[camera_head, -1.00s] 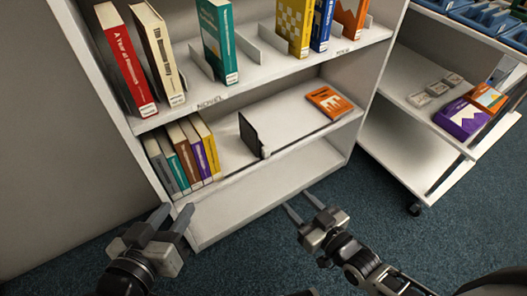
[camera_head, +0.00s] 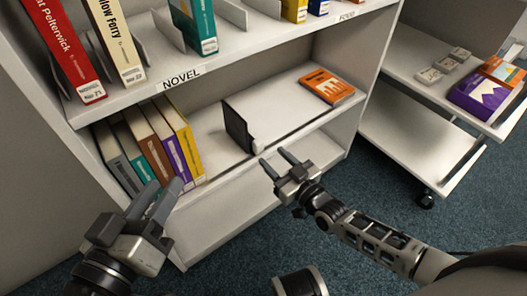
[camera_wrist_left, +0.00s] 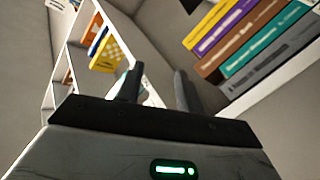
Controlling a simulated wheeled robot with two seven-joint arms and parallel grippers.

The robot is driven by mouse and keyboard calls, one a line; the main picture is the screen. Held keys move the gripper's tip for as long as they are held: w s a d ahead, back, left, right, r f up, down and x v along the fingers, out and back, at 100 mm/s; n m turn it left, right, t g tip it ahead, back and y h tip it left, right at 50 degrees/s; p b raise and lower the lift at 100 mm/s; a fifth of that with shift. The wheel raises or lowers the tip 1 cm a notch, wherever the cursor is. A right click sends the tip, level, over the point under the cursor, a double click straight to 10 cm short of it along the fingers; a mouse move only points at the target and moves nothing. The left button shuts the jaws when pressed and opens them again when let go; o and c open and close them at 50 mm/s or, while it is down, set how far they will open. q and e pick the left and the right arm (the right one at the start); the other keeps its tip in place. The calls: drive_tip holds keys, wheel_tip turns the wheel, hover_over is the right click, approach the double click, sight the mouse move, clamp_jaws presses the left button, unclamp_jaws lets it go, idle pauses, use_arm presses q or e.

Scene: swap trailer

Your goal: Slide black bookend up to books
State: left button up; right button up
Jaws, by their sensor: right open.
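The black bookend (camera_head: 237,127) stands upright on the middle shelf, with a gap between it and the books. The row of books (camera_head: 150,143) stands at the left end of that shelf, the yellow one nearest the bookend. The books also show in the left wrist view (camera_wrist_left: 245,45). My right gripper (camera_head: 275,161) is open and empty, just in front of the shelf edge, to the right of and below the bookend. My left gripper (camera_head: 157,199) is open and empty, in front of the books and below the shelf edge.
An orange book (camera_head: 326,86) lies flat at the right of the middle shelf. The upper shelf (camera_head: 180,75) holds upright books and metal dividers above. The shelf between books and bookend is clear.

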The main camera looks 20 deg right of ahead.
sight(261, 145)
drive_tip(key=b+x, duration=0.1)
drive_tip(key=x, duration=0.2)
drive_tip(key=shift+w+f, duration=0.1)
drive_tip(key=shift+w, duration=0.1)
drive_tip(key=shift+w+a, duration=0.2)
drive_tip(key=shift+w, duration=0.3)
use_arm(q)
drive_tip(key=shift+w+a+r+m+t+h, duration=0.1)
drive_tip(key=shift+w+r+m+t+h, duration=0.1)
drive_tip(key=shift+w+r+t, duration=0.25)
drive_tip(key=shift+w+r+m+t+h, duration=0.1)
drive_tip(key=shift+w+r+m+t, duration=0.1)
drive_tip(key=shift+r+t, duration=0.35)
use_arm(e)
drive_tip(key=shift+w+a, duration=0.2)
drive_tip(key=shift+w, duration=0.3)
use_arm(q)
drive_tip(key=shift+r, duration=0.1)
